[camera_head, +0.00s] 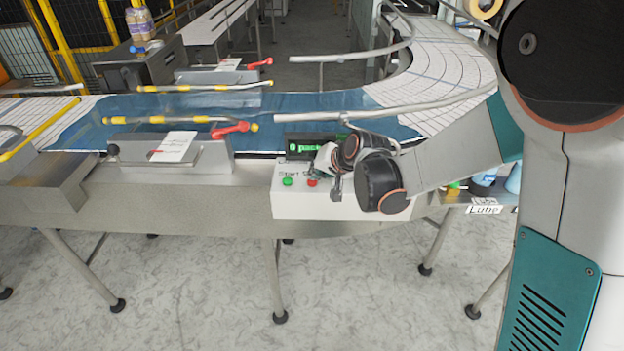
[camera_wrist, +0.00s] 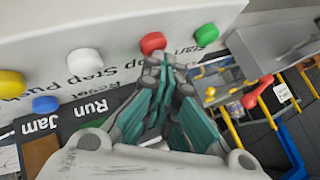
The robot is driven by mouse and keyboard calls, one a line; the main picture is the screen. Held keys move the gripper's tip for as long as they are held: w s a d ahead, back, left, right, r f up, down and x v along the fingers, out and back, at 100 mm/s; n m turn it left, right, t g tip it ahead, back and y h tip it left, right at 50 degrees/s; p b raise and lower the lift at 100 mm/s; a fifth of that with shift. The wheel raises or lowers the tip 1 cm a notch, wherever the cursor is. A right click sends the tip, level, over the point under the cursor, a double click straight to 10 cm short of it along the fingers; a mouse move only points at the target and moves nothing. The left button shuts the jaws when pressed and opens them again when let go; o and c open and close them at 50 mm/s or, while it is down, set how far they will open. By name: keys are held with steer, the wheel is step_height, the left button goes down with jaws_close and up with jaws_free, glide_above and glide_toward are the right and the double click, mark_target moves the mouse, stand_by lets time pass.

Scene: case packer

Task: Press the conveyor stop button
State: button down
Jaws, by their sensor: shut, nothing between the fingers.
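In the head view the red button (camera_head: 311,183) and green button (camera_head: 287,181) show on the front of the panel (camera_head: 300,205), with my gripper (camera_head: 325,163) just above and right of the red one. My wrist hides the panel's right part.
A yellow button (camera_wrist: 11,84) is farther along the panel. The blue conveyor belt (camera_head: 290,104), with yellow-tipped rails (camera_head: 165,120), runs behind. Floor in front is clear.

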steer(key=shift+r+p, duration=0.4)
steer(key=shift+r, duration=0.4)
step_height(320, 180, up, 5)
steer(key=p, duration=0.3)
stand_by(0.6)
steer(key=s+d+n+h+b, duration=0.1)
steer(key=s+d+h+b, duration=0.1)
steer(key=s+d+b, duration=1)
steer(key=s+d+f+h+b, duration=0.1)
steer(key=s+d+f+b, duration=0.1)
steer(key=s, duration=0.7)
steer(key=s+d+f+n+h+b, duration=0.1)
steer(key=s+d+f+h+b, duration=0.1)
steer(key=s+f, duration=0.5)
steer(key=s+d+b, duration=0.1)
steer(key=s+d, duration=0.1)
steer(key=shift+s+d+f+b, duration=0.2)
steer(key=shift+s+b, duration=0.1)
steer(key=shift+s, duration=0.1)
